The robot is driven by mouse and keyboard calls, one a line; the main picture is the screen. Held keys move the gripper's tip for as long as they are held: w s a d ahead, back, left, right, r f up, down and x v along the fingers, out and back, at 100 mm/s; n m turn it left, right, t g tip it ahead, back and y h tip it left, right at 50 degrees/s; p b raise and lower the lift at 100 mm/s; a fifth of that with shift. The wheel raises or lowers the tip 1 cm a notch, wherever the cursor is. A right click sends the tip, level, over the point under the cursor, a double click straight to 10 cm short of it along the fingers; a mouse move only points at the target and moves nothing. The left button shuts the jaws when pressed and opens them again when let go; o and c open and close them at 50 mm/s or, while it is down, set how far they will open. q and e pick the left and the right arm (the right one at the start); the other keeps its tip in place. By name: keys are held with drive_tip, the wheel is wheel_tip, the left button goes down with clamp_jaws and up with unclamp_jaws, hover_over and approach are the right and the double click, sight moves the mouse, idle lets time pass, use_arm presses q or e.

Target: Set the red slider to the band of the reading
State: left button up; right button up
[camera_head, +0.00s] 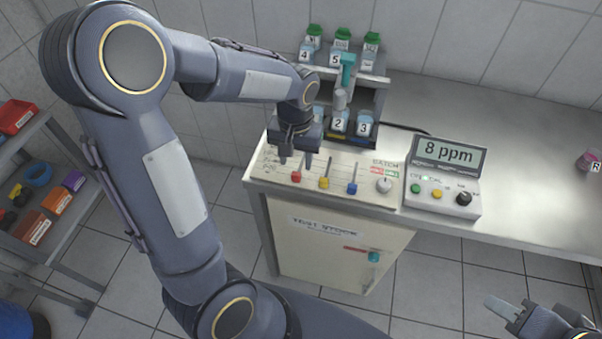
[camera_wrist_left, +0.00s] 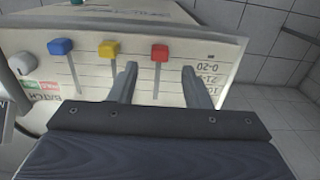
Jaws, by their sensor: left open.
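The meter display (camera_head: 449,154) reads 8 ppm. The red slider (camera_head: 297,176) is at the near edge of the sloped panel (camera_head: 262,172), leftmost of three knobs. In the left wrist view the red slider (camera_wrist_left: 160,52) sits at the front end of its slot, near the upside-down 0-20 label (camera_wrist_left: 209,67); other band labels are partly unreadable. My left gripper (camera_head: 296,163) is open over the panel. Its fingers (camera_wrist_left: 159,71) straddle the red slider's slot, with the knob beyond the fingertips. My right gripper (camera_head: 508,309) is at the lower right, partly out of frame.
A yellow slider (camera_head: 324,183) and a blue slider (camera_head: 352,188) stand right of the red one. A batch knob (camera_head: 384,185) and the meter with buttons are further right. A rack (camera_head: 377,100) with numbered bottles stands behind. The bench right of the meter is mostly clear.

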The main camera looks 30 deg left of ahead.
sight(296, 173)
use_arm(q)
wheel_tip(296, 173, down, 5)
drive_tip(key=shift+f, duration=0.1)
idle(0.3)
clamp_jaws()
